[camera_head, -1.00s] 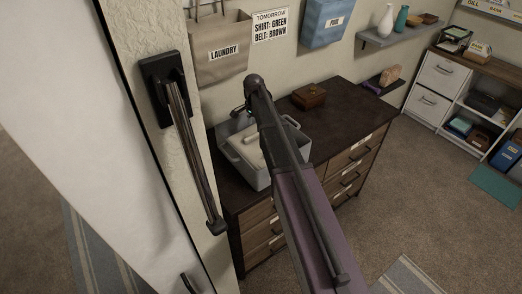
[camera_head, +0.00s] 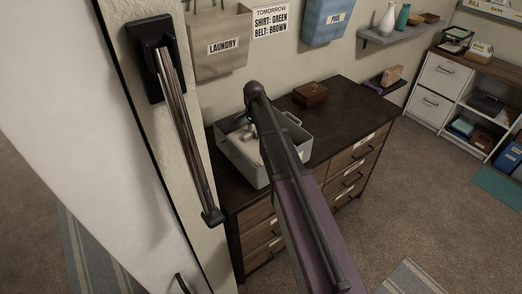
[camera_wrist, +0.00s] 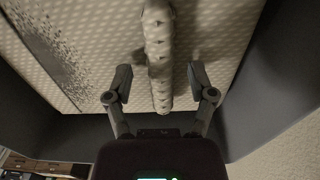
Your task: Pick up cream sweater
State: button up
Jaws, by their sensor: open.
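The cream sweater (camera_head: 247,150) lies in a grey bin (camera_head: 258,175) on the dark dresser; my arm covers part of it in the head view. In the wrist view, cream patterned fabric fills the bin, with a raised, textured cream ridge (camera_wrist: 158,60) standing up from it. My gripper (camera_wrist: 161,88) is open, with one finger on each side of this ridge and gaps on both sides. In the head view my gripper is mostly hidden behind my arm, low over the bin. I cannot tell whether the fingertips touch the fabric.
The bin's dark walls (camera_wrist: 268,75) rise close around my gripper. A small brown box (camera_head: 310,95) stands on the dresser (camera_head: 345,112) behind the bin. A laundry pouch (camera_head: 218,45) hangs on the wall behind. The dresser's right part is clear.

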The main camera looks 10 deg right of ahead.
jog(key=shift+f, duration=0.15)
dwell(0.5)
grip_shut()
